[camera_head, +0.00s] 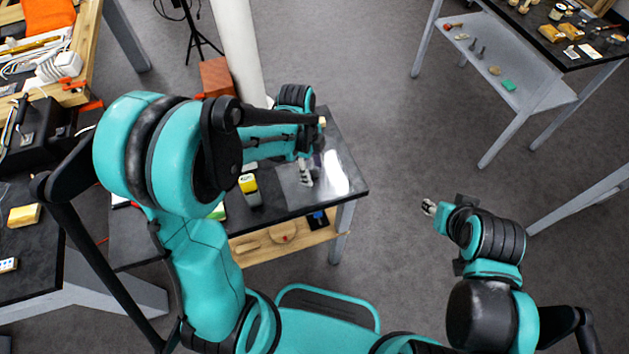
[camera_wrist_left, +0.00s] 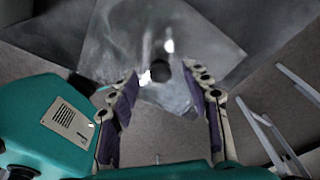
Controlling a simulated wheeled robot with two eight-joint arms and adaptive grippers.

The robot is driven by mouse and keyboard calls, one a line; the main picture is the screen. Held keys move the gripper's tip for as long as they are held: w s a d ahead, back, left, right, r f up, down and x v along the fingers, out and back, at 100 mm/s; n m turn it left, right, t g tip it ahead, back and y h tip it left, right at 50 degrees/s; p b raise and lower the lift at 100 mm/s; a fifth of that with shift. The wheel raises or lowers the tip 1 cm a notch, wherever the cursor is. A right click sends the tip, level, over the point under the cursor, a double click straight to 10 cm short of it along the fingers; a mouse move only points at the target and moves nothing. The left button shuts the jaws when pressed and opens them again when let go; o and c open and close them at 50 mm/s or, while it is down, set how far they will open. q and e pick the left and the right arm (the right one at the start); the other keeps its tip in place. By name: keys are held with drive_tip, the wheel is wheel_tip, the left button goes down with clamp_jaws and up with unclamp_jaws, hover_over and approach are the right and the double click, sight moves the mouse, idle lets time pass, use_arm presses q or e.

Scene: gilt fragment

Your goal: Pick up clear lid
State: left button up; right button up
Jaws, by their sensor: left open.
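The clear lid (camera_head: 328,186) is a see-through, shiny square sheet at the right end of the dark table in the head view. It fills the upper middle of the left wrist view (camera_wrist_left: 140,45), with a small dark round knob (camera_wrist_left: 160,71) on it. My left gripper (camera_head: 306,178) is over the lid, pointing down. In the left wrist view my left gripper (camera_wrist_left: 160,76) is open, its purple-padded fingers either side of the knob in the picture. I cannot tell whether they touch the lid. My right gripper (camera_head: 429,207) is away from the table, over the floor; its finger opening is unclear.
The dark table (camera_head: 275,212) also holds a yellow-topped dark item (camera_head: 249,190) left of the lid. A wooden lower shelf (camera_head: 300,236) carries small objects. A white column (camera_head: 238,50) and an orange-brown box (camera_head: 215,76) stand behind. Open floor lies to the right.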

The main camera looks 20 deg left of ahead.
use_arm(q)
drive_tip(key=shift+d+f, duration=0.1)
drive_tip(key=shift+f, duration=0.55)
drive_tip(key=shift+r, duration=0.1)
clamp_jaws()
